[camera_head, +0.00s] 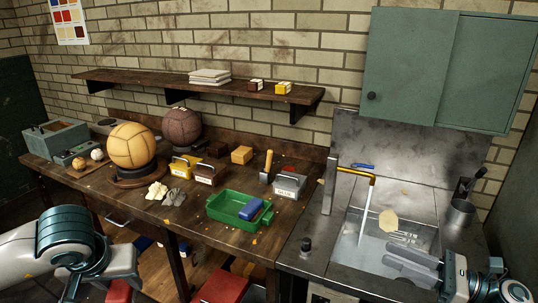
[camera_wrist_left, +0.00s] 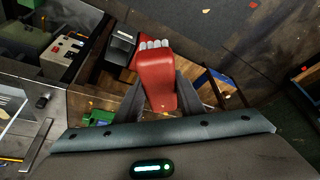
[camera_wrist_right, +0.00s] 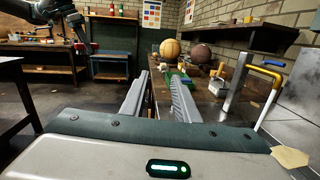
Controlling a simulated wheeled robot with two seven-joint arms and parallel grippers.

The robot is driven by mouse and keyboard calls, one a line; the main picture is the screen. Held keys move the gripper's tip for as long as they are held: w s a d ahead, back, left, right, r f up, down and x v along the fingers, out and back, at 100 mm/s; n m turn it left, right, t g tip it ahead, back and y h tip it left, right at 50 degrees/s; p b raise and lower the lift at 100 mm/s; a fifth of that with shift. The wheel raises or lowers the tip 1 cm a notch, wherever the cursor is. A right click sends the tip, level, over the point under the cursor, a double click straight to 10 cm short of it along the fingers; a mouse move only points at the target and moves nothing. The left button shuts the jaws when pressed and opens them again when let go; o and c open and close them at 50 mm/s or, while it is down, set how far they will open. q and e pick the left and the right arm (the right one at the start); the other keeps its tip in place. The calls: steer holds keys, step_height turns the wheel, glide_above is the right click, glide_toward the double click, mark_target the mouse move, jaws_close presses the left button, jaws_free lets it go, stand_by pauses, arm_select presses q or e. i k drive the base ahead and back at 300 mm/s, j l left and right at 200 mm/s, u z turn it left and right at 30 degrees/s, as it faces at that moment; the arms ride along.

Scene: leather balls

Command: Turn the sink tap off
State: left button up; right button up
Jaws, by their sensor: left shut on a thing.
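The sink tap has a grey upright post (camera_head: 330,185) and an orange spout (camera_head: 357,172). A blue lever (camera_head: 363,166) is beside the spout. A pale stream of water (camera_head: 365,212) falls from the spout into the metal sink (camera_head: 345,250). In the right wrist view the orange spout (camera_wrist_right: 262,75) and blue lever (camera_wrist_right: 273,63) are at the right. My right gripper (camera_head: 395,262) is over the sink's front, apart from the tap, its fingers open and empty. My left gripper (camera_wrist_left: 160,95) is shut on a red object with whitish tips (camera_wrist_left: 160,75), away from the sink.
A tan piece (camera_head: 388,220) shows at the sink. A metal cup with tools (camera_head: 459,215) stands at its right. A green tray (camera_head: 225,208) with a blue item is on the wooden bench left of the sink. A green cabinet (camera_head: 415,70) hangs above.

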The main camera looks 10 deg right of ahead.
mark_target(354, 166)
steer(key=i+l, duration=0.95)
steer(key=l, duration=0.2)
